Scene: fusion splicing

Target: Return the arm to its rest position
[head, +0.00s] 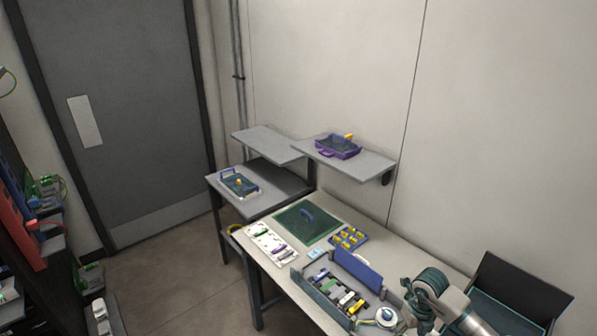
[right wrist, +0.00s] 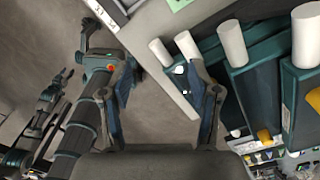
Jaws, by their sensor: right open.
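My right arm (head: 450,308) comes in at the lower right of the head view, over the right part of the workbench. In the right wrist view my right gripper (right wrist: 165,88) is open, its two fingers spread wide with nothing between them. Bench edge and floor show beyond the fingers. In the head view the fingertips are hard to make out. My left gripper cannot be made out in the head view.
A white round item (head: 386,316) lies beside my right arm. A dark open bin (head: 515,290) stands at right. Shelves (head: 268,143) hang behind.

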